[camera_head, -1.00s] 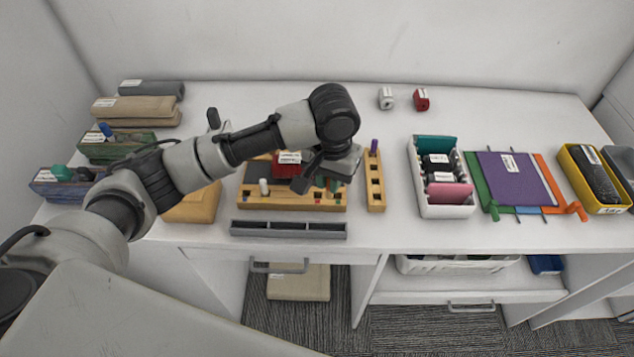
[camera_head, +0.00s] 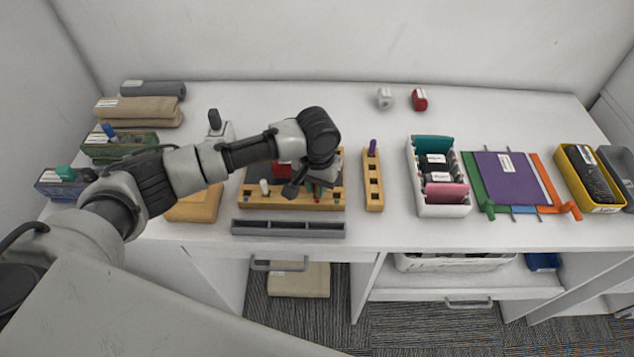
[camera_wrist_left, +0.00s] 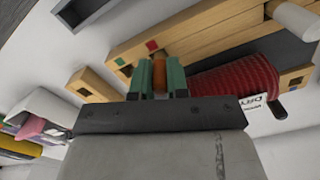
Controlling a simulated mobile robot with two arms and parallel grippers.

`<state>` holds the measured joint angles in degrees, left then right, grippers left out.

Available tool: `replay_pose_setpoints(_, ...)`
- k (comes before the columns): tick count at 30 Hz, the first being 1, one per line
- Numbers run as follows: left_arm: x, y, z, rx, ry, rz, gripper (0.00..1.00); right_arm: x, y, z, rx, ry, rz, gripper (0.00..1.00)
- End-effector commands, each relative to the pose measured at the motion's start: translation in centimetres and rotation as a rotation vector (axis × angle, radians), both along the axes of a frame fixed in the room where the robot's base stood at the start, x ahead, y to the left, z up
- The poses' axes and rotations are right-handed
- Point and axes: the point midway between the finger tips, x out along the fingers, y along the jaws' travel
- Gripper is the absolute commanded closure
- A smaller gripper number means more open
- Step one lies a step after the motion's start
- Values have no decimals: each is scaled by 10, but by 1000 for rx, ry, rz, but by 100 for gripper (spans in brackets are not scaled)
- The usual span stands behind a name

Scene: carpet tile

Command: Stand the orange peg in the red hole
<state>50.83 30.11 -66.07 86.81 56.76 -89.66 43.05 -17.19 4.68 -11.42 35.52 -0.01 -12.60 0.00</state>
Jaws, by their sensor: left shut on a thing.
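The orange peg (camera_wrist_left: 159,73) shows between the green fingers of my left gripper (camera_wrist_left: 160,75) in the left wrist view, and the gripper is shut on it. The peg's lower end is hidden, so I cannot tell whether it touches a hole. A wooden block (camera_wrist_left: 190,35) lies just beyond the fingers, with a red mark (camera_wrist_left: 151,45) close to the peg and a green mark (camera_wrist_left: 123,62) near its end. The hole at the red mark is not clearly visible. In the head view, my left gripper (camera_head: 300,187) is over the wooden block (camera_head: 290,204). My right gripper is not in view.
A red ribbed object (camera_wrist_left: 235,83) lies right beside the fingers. A narrow wooden block (camera_head: 373,194) with a purple peg (camera_head: 372,147) stands to the right. A grey tray (camera_head: 288,229) lies in front. A white organiser (camera_head: 443,210) stands farther right.

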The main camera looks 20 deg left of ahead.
Motion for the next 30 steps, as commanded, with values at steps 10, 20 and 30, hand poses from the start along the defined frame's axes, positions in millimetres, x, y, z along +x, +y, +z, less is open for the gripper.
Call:
replay_pose_setpoints(10, 0, 0, -2, 0, 0, 0, 59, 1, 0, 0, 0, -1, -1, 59)
replay_pose_setpoints(20, 1, 0, 15, -1, -3, 1, 59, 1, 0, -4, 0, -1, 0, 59)
replay_pose_setpoints(30, 1, -1, 87, -1, -4, 0, 59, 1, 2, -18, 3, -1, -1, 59)
